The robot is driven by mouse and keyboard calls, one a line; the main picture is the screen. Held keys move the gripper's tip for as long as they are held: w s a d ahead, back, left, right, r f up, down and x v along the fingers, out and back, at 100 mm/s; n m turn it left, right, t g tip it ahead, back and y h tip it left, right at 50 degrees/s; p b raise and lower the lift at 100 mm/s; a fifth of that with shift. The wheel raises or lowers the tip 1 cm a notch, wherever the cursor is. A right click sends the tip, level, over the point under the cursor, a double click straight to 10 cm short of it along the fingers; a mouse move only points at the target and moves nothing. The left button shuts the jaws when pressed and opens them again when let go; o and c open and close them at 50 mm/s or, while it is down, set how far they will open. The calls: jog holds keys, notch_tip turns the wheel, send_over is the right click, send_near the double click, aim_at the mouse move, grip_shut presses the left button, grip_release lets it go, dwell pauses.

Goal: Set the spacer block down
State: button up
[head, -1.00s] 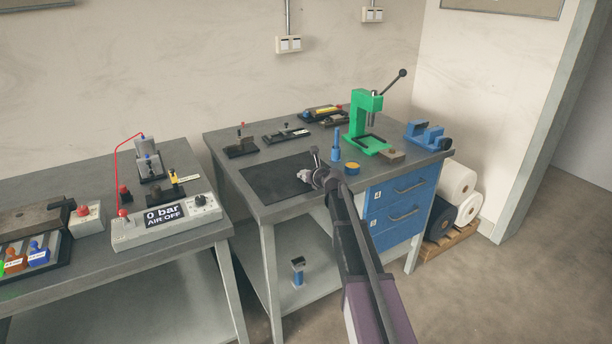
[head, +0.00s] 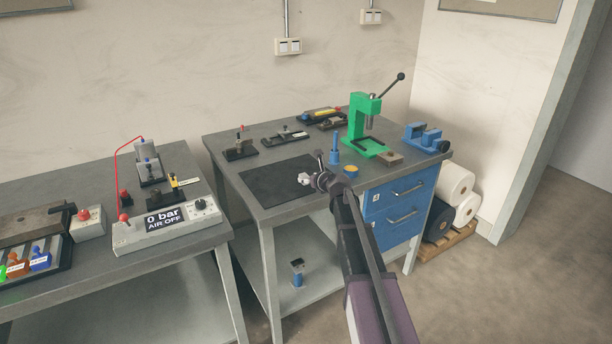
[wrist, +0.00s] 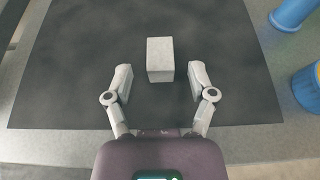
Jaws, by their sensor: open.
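The spacer block (wrist: 160,61) is a pale grey block in the wrist view, on or just above the dark mat (wrist: 75,70). My gripper (wrist: 161,76) is open, with one finger on each side of the block's near end. A gap shows between each finger and the block, so neither finger touches it. In the head view my gripper (head: 306,180) is over the right part of the mat, low near the bench's front edge. The block cannot be told apart from the pale fingers there.
A blue post (head: 335,150) and a blue and yellow round part (head: 351,169) stand right of the mat. A green press (head: 364,130) and a blue vise (head: 424,137) are behind at the right. The mat's left part is clear.

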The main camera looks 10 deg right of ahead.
jog(key=p+v, duration=0.2)
jog(key=v, duration=0.6)
jog(key=shift+s+r+p, duration=0.15)
jog(key=shift+p, duration=0.25)
jog(key=s+a+f+n+g, duration=0.35)
jog(key=s+n, duration=0.25)
jog(key=n, duration=0.2)
jog(key=s+a+f+n+g, duration=0.3)
jog(key=s+a+f+n, duration=0.1)
jog(key=s+n, duration=0.35)
jog(key=s+f+n+g+h, duration=0.2)
jog(key=s+n+g, duration=0.1)
jog(key=s+n, duration=0.5)
jog(key=s+f+n+g+h, duration=0.2)
jog(key=s+n+g, duration=0.1)
jog(key=s+n, duration=0.6)
jog(key=shift+s+d+g, duration=0.1)
jog(key=shift+g, duration=0.15)
